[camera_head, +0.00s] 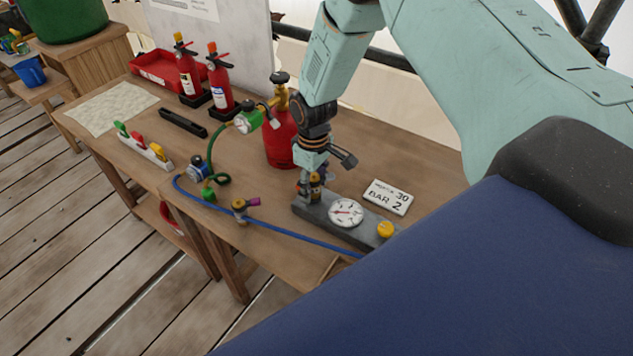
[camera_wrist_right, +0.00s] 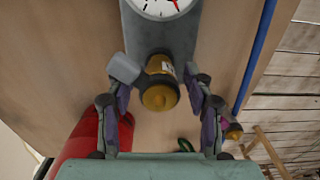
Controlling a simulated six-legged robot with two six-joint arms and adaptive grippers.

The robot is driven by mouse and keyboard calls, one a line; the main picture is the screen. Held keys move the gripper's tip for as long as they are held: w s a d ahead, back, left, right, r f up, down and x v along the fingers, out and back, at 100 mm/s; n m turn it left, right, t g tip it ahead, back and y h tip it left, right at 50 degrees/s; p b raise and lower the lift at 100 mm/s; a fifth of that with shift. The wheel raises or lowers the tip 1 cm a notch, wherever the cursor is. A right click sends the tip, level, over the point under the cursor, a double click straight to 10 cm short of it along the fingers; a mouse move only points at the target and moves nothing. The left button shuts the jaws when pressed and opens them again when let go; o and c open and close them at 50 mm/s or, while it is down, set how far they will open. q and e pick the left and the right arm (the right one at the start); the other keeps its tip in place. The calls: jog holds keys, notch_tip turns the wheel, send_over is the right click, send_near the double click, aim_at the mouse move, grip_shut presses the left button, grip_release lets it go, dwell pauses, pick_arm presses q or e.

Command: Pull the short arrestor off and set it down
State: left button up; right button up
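A short brass cylinder with a pale label (camera_wrist_right: 160,82), which looks like the short arrestor, sits on the end of the grey gauge block (camera_head: 316,214). The brass also shows in the head view (camera_head: 315,188), partly hidden by my gripper. My right gripper (camera_head: 311,183) comes down over that end. In the right wrist view its fingers (camera_wrist_right: 160,76) stand on either side of the brass cylinder, with small gaps visible; it looks open. The block carries a round white dial (camera_head: 346,212) and a yellow knob (camera_head: 386,230). My left gripper is not in view.
A red cylinder (camera_head: 281,135) with a valve stands close behind my right gripper. A blue hose (camera_head: 290,239) runs along the front edge, near a brass fitting with a purple end (camera_head: 240,208). A number plate (camera_head: 387,197) lies right. Bare wood (camera_head: 222,165) shows mid-table.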

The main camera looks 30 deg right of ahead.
grip_shut()
dwell(0.3)
jog(key=shift+r, duration=0.1)
jog(key=shift+r+p, duration=2.6)
jog(key=shift+r, duration=0.35)
